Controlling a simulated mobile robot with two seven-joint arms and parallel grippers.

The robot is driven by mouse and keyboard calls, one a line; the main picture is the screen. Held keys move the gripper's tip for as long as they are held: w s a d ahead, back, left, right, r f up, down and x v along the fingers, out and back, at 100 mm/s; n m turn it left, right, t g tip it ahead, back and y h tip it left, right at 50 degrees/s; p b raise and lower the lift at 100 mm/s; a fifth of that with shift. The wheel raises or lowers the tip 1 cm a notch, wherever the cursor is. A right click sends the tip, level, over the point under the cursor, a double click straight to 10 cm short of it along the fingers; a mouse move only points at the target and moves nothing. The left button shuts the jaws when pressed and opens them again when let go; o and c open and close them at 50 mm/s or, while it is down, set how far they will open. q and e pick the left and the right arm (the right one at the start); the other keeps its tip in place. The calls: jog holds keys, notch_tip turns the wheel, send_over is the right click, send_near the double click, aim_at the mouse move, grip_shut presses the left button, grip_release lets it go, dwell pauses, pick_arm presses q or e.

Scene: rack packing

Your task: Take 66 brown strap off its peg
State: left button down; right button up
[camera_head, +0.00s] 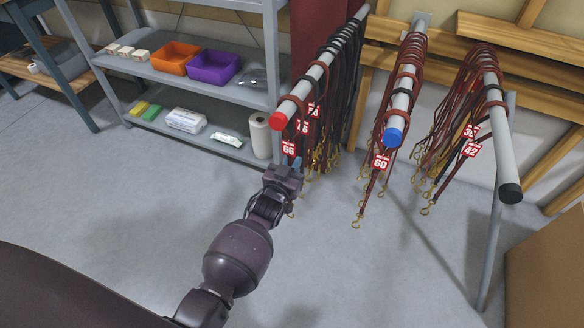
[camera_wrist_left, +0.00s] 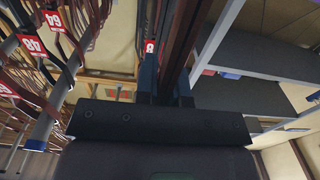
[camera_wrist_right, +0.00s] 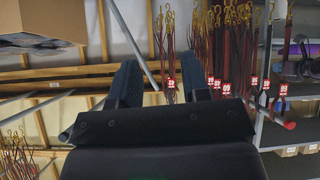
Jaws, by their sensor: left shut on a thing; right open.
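The 66 tag (camera_head: 289,149) is red and white and hangs below the front end of the red-tipped peg (camera_head: 312,82). Its brown strap hangs at the front of that peg's row, largely hidden among other straps. My left gripper (camera_head: 285,172) is just below the tag, shut on the strap. In the left wrist view a dark brown strap (camera_wrist_left: 178,45) runs up from between the fingers (camera_wrist_left: 167,85). The strap's top still appears to be at the peg. My right gripper (camera_wrist_right: 160,85) is open and empty, facing the hanging straps from a distance.
Several brown and black straps crowd the red-tipped peg. A blue-tipped peg (camera_head: 403,100) with tag 60 (camera_head: 380,162) and a black-tipped peg (camera_head: 497,120) stand to the right. A grey shelf (camera_head: 190,77) with bins is at left. A cardboard box (camera_head: 550,255) is at right. The front floor is clear.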

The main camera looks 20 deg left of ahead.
pick_arm(q)
notch_tip(320, 180, up, 5)
jog(key=shift+w+f+p, duration=0.15)
jog(key=shift+f+p, duration=0.05)
jog(key=shift+p, duration=0.6)
jog(key=p, duration=0.3)
send_near(289, 159)
jog(key=shift+s+a+f, duration=0.1)
jog(key=shift+s+f, duration=0.1)
jog(key=shift+s, duration=0.7)
jog(key=shift+s+d+f, duration=0.1)
jog(key=shift+s+f, duration=0.1)
jog(key=shift+s, duration=0.75)
jog(key=shift+s+a+f, duration=0.1)
jog(key=shift+s+f, duration=0.1)
jog(key=shift+s, duration=0.7)
pick_arm(e)
jog(key=shift+t, duration=0.4)
jog(key=shift+w+a+r, duration=0.1)
jog(key=shift+w+r, duration=0.1)
jog(key=shift+r, duration=0.9)
jog(key=shift+w+r, duration=0.2)
jog(key=shift+r, duration=0.85)
